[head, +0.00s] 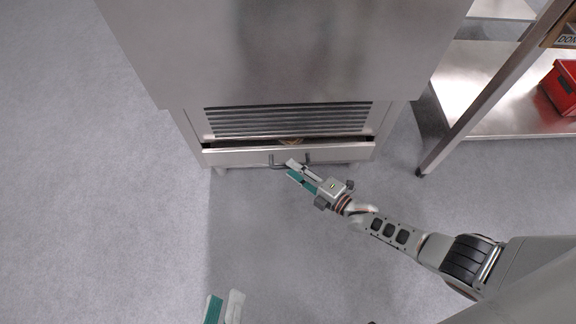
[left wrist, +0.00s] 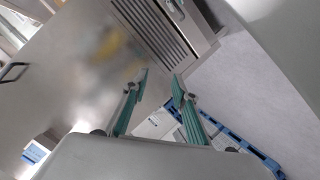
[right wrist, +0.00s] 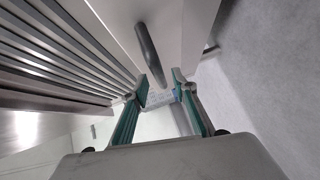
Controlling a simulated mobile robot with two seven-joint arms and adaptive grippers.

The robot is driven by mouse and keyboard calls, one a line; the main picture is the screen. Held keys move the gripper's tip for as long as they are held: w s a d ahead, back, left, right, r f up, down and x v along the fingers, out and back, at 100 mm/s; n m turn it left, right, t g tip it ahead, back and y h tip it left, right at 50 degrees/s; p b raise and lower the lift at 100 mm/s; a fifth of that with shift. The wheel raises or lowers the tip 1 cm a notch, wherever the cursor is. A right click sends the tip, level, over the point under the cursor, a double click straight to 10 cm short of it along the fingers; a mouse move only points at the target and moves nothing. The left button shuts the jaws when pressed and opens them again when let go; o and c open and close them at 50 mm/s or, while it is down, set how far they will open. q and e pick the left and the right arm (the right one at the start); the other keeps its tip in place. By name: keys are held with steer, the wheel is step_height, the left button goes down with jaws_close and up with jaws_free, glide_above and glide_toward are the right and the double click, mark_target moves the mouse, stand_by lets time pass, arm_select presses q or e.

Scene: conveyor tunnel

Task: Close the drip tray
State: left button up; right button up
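The drip tray (head: 235,158) is a low metal drawer under the louvred panel of a steel cabinet. It stands partly pulled out, with a dark gap behind its front and something brownish inside. Its dark bar handle (head: 277,163) is at the middle of the front and also shows in the right wrist view (right wrist: 150,55). My right gripper (head: 298,171) is open and empty close to the handle; I cannot tell whether it touches. My left gripper (head: 224,306) is open and empty at the bottom of the head view, away from the tray.
The steel cabinet (head: 290,50) rises above the tray, with a louvred grille (head: 290,118) in its lower front. A metal rack (head: 480,90) with a red bin (head: 562,86) stands at the right. The grey floor (head: 90,230) in front is clear.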

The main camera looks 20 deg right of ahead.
steer(key=shift+b+x, duration=0.35)
steer(key=shift+x, duration=0.85)
arm_select(q)
steer(key=shift+d+n, duration=0.35)
steer(key=shift+n, duration=0.35)
arm_select(e)
steer(key=shift+w, duration=0.15)
steer(key=shift+c, duration=0.4)
jaws_close()
arm_select(q)
steer(key=shift+r, duration=0.1)
